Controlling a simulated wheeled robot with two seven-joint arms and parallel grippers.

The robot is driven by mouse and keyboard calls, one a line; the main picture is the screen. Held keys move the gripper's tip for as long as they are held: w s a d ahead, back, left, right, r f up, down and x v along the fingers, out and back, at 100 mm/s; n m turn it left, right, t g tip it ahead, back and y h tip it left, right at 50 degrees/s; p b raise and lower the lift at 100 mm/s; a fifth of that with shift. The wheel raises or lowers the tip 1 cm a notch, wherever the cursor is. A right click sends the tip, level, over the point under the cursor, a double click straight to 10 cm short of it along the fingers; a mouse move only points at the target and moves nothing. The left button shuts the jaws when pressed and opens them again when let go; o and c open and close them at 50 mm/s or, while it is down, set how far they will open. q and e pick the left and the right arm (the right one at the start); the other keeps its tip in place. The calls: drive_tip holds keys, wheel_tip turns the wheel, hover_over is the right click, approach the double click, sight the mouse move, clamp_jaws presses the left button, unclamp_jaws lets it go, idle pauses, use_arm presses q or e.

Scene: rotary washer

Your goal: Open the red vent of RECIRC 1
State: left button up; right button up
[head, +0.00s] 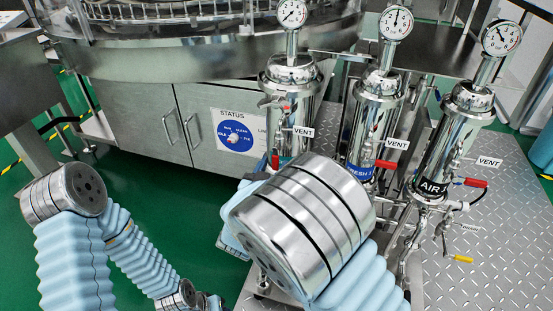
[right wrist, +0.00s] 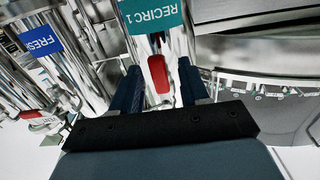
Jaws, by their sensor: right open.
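The RECIRC 1 housing is the left steel cylinder (head: 290,85); its teal RECIRC 1 label (right wrist: 152,12) shows in the right wrist view. Its red vent handle (right wrist: 158,75) lies between the two dark blue fingers of my right gripper (right wrist: 160,78), which is open around it. I see a gap on the right side of the handle; on the left the finger is very close and contact is unclear. In the head view a small red part (head: 275,161) shows beside my arm, which hides most of the gripper and the label.
The FRESH housing (head: 378,110) and AIR housing (head: 455,120) stand to the right, each with a red handle and VENT tag. A yellow handle (head: 459,259) sits low. A washer cabinet (head: 185,125) with a STATUS dial (head: 235,136) stands left. Green floor is open at left.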

drive_tip(key=v, duration=1)
drive_tip(key=shift+p, duration=0.35)
drive_tip(key=shift+d, duration=0.1)
